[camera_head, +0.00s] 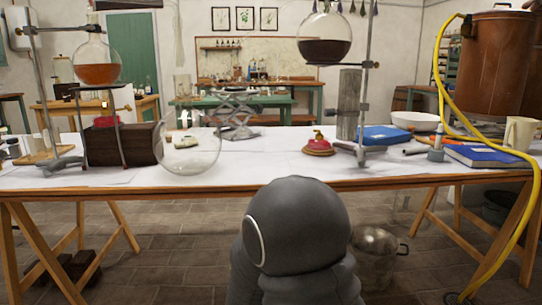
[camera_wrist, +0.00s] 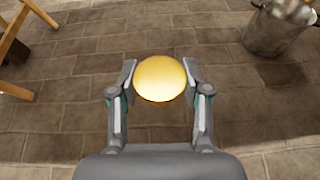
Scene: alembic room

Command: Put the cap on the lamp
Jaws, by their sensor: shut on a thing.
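My gripper (camera_wrist: 160,82) is shut on a smooth, round, golden cap (camera_wrist: 160,78) in the wrist view, one finger on each side of it. The cap is held over the brick floor, clear of the table. In the head view my gripper and the cap are hidden behind my grey arm. A small red object with a brass-coloured top (camera_head: 318,144) stands on the white tabletop, right of the middle; it may be the lamp, but it is too small to be sure.
The long table (camera_head: 240,183) spans the view. Glassware on stands (camera_head: 98,68) is at left, a round flask (camera_head: 190,152) lies left of the middle, and a dark-liquid flask (camera_head: 324,48) hangs above the red object. Blue books (camera_head: 385,134) are at right. A metal pot (camera_head: 374,258) stands below.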

